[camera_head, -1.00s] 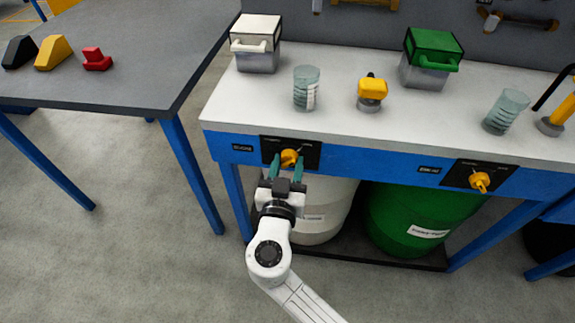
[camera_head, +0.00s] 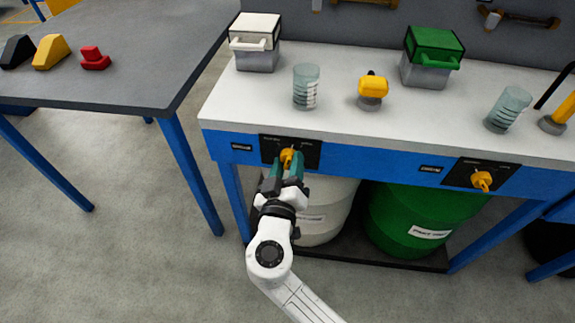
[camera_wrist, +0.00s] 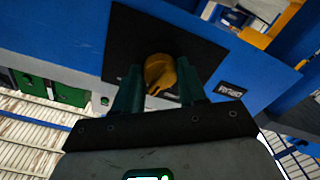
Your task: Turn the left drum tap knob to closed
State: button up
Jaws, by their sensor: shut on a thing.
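The left drum tap knob (camera_head: 287,156) is yellow and sits on a black plate (camera_head: 309,153) on the blue front rail of the bench. It also shows in the wrist view (camera_wrist: 160,73), between my fingers. My gripper (camera_head: 287,167) has teal fingers and is shut on the knob, one finger on each side; in the wrist view the fingers (camera_wrist: 158,92) flank its lower part. The plate's small markings are too blurred to read. The white drum (camera_head: 322,205) stands below, partly hidden by my gripper and arm.
A second yellow knob (camera_head: 482,180) is at the right, above a green drum (camera_head: 412,215). Beakers (camera_head: 306,88), a white-lidded box (camera_head: 256,45), a green-lidded box (camera_head: 431,60) and a yellow-topped item (camera_head: 372,90) stand on the white benchtop (camera_head: 240,110). A dark table (camera_head: 130,85) stands left.

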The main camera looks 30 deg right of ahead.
jog(key=n+p, duration=0.1)
jog(key=n, duration=0.4)
jog(key=shift+r+n, duration=0.1)
jog(key=shift+n, duration=0.2)
jog(key=n+p, duration=0.2)
jog(key=n, duration=0.3)
jog(key=shift+n+p, duration=0.4)
jog(key=o, duration=1)
jog(key=shift+o, duration=0.2)
jog(key=shift+s, duration=0.1)
jog(key=p+v, duration=0.1)
jog(key=v, duration=0.9)
jog(key=shift+s+a, duration=0.25)
jog(key=shift+s, duration=0.05)
